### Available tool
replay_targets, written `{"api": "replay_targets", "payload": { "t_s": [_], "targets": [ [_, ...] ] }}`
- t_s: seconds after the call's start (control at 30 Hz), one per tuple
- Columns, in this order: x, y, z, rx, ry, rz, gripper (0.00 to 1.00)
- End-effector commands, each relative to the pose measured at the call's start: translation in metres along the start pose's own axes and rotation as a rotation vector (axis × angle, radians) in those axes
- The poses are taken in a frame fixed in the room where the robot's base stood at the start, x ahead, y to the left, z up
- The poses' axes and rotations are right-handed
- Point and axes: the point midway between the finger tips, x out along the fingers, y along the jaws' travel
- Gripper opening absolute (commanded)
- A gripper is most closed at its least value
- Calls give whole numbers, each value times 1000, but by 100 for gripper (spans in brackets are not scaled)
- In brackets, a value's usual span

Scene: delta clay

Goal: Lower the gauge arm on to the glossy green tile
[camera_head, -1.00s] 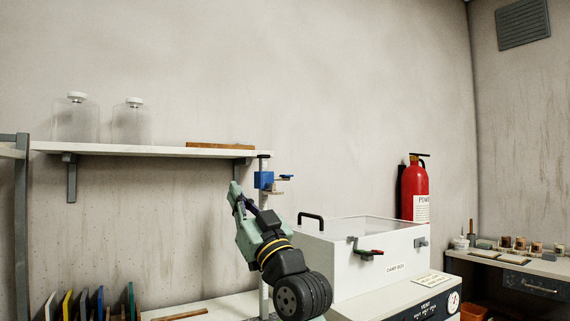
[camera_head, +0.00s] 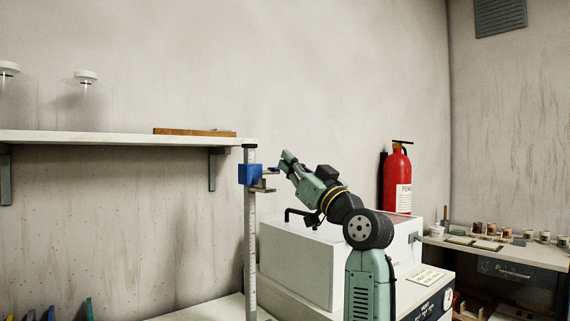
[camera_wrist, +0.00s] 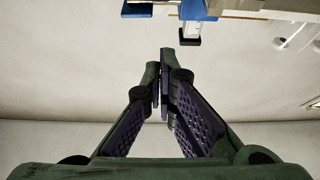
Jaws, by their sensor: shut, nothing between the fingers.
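The gauge is an upright post (camera_head: 250,230) with scale marks and a dark cap. A blue slider block (camera_head: 250,174) sits high on the post, with the short gauge arm (camera_head: 264,188) sticking out to the right. My gripper (camera_head: 286,158) is shut and empty, its tips close to the right end of the gauge arm. I cannot tell whether they touch. In the wrist view, my gripper (camera_wrist: 163,65) is shut below the blue slider block (camera_wrist: 197,10) and the post's dark cap (camera_wrist: 190,42). No glossy green tile is visible.
A shelf (camera_head: 100,137) with glass jars and a wooden strip is to the left of the post. A white box (camera_head: 300,260) with a black handle stands right of the post, below my arm. A red fire extinguisher (camera_head: 397,180) and a side bench (camera_head: 500,260) are farther right.

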Motion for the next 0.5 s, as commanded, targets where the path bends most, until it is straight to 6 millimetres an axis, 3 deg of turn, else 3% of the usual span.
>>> {"api": "replay_targets", "payload": {
  "t_s": [0.1, 0.37, 0.4, 0.5],
  "targets": [
    [29, -2, -5, 2, -1, -3, 0],
    [84, -1, -4, 1, -1, -1, 0],
    [72, 2, 8, 2, -2, 3, 0],
    [63, 0, 18, 2, -1, 2, 0]
  ]
}}
